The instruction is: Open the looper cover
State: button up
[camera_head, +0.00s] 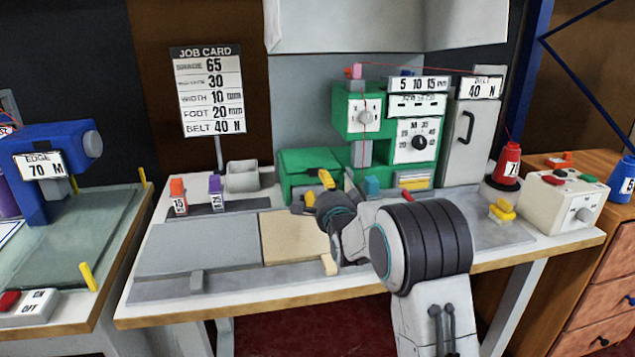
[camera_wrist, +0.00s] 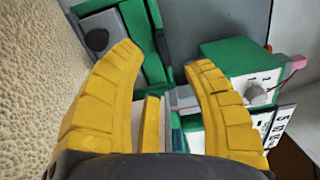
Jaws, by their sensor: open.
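The green binding machine (camera_head: 385,160) stands at the back of the table; its head (camera_wrist: 232,58) shows at right in the wrist view. A low green housing (camera_head: 305,160) is at its left. I cannot tell for sure which part is the looper cover. My gripper (camera_head: 318,188) is in front of this housing, its yellow fingers apart and empty. In the wrist view my gripper (camera_wrist: 163,62) has green parts beyond its tips. A narrow yellow strip (camera_wrist: 151,125) shows between the fingers; I cannot tell its contact. My arm hides the machine's lower front.
A beige rug (camera_head: 290,235) lies on the table (camera_head: 200,308) left of my arm. A red thread cone (camera_head: 507,162) and a white control box (camera_head: 565,203) stand at right. Orange and purple tagged pieces (camera_head: 178,196) stand at back left. A job card (camera_head: 209,90) stands behind.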

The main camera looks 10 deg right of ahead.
aim_at(317, 176)
jog(key=shift+w, duration=3.25)
jog(key=shift+c, duration=0.4)
grip_shut()
